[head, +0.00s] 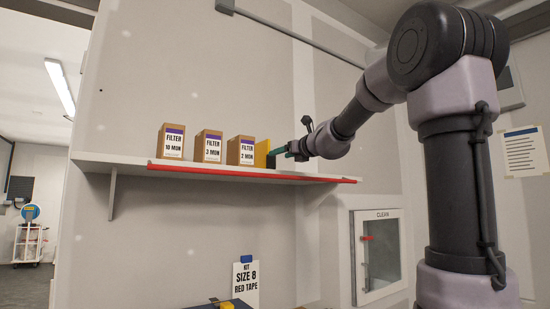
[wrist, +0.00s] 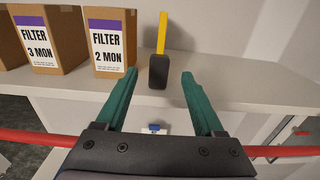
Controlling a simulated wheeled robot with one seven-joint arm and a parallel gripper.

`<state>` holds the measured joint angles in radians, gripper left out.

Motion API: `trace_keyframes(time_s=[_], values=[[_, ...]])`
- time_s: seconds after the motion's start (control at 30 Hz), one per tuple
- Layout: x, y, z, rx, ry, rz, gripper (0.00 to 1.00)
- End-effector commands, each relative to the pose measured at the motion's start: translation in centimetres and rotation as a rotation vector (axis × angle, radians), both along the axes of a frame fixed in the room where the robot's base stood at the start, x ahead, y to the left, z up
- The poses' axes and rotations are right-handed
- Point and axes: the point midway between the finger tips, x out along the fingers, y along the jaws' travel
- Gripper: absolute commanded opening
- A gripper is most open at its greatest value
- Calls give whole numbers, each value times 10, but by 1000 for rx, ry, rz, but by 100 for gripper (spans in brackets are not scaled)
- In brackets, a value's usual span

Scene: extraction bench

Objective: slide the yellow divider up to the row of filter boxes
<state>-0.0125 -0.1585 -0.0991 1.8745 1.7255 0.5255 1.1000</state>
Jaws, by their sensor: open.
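The yellow divider (head: 262,153) stands upright on the shelf, just right of the row of filter boxes. In the wrist view the divider (wrist: 162,32) is a thin yellow plate seen edge-on, with a dark block (wrist: 159,74) at its near end. A gap shows between it and the "2 MON" box (wrist: 110,40). The row also has the "3 MON" box (head: 208,146) and the "10 MON" box (head: 171,142). My gripper (wrist: 159,76) is open, its green fingers on either side of the dark block in the picture. I see no contact with it.
The white shelf (head: 120,158) has a red strip (head: 250,172) along its front edge, and a wall stands behind it. Shelf right of the divider is bare in the wrist view. Below are a "SIZE 8 RED TAPE" card (head: 246,285) and a "CLEAN" cabinet (head: 380,252).

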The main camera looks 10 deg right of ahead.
Motion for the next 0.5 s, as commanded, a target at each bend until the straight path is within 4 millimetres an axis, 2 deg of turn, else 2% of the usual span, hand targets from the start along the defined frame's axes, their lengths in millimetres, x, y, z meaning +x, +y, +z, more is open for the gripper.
trace_keyframes(time_s=[0.1, 0.2, 0.5], values=[[-19, -7, 0, 0, 0, -1, 70], [-28, -11, 0, 0, 0, -2, 70], [-33, -13, -1, 1, 1, -1, 70]])
